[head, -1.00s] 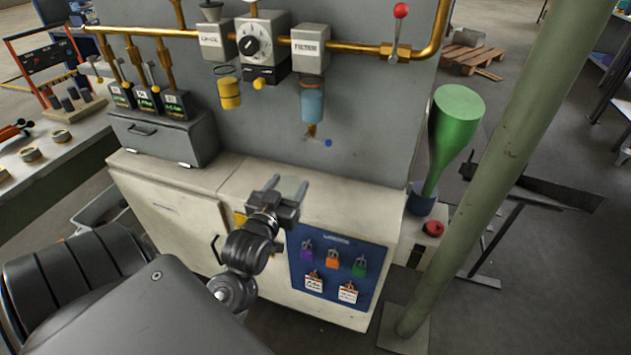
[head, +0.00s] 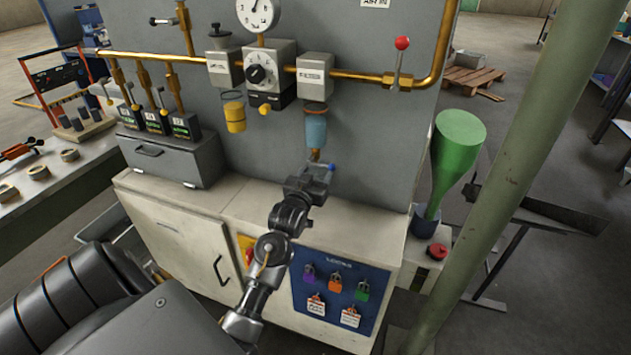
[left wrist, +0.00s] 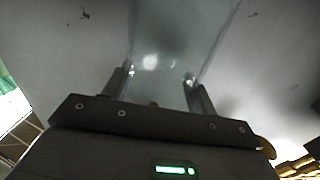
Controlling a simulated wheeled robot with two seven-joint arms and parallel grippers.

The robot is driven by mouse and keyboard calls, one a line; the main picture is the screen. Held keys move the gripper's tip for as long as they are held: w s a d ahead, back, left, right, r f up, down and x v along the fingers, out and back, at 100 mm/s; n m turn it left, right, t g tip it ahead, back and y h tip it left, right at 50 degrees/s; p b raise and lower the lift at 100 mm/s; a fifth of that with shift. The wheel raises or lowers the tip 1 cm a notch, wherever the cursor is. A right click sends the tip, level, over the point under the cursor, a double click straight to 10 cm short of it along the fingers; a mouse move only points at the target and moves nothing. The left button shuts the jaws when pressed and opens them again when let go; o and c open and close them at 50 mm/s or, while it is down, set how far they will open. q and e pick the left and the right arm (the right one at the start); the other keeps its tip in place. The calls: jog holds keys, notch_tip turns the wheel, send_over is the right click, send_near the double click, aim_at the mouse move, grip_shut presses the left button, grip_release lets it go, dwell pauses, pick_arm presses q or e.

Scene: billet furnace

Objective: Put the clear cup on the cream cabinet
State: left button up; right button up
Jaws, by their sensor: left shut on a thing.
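My left gripper (head: 317,170) is in front of the grey panel, over the right part of the cream cabinet (head: 172,226). In the left wrist view its two fingers (left wrist: 158,92) are shut on a see-through thing, the clear cup (left wrist: 160,60), which widens away from the fingers. The cup is hard to make out in the head view. I cannot tell how high it is above the cabinet top. My right gripper is not in view.
A blue filter bowl (head: 316,130) hangs just above the gripper, and a yellow bowl (head: 235,116) hangs to its left. A grey drawer box (head: 165,158) stands on the cabinet's left part. A green funnel (head: 456,150) and a pale post (head: 495,170) stand at the right.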

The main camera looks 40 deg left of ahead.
aim_at(320, 177)
pick_arm(q)
jog(key=shift+f, duration=1.2)
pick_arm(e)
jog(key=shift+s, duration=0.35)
pick_arm(q)
jog(key=shift+f, duration=0.1)
jog(key=shift+s+f, duration=0.1)
jog(key=shift+f, duration=0.4)
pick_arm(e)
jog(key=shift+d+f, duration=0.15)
pick_arm(q)
jog(key=o, duration=0.9)
jog(key=shift+c, duration=0.2)
jog(key=o, duration=0.4)
jog(key=shift+d+f, duration=0.1)
jog(key=shift+f, duration=0.15)
jog(key=shift+c, duration=0.2)
jog(key=shift+r, duration=0.65)
jog(key=v, duration=1.1)
jog(key=shift+s+r, duration=0.2)
jog(key=shift+s, duration=0.2)
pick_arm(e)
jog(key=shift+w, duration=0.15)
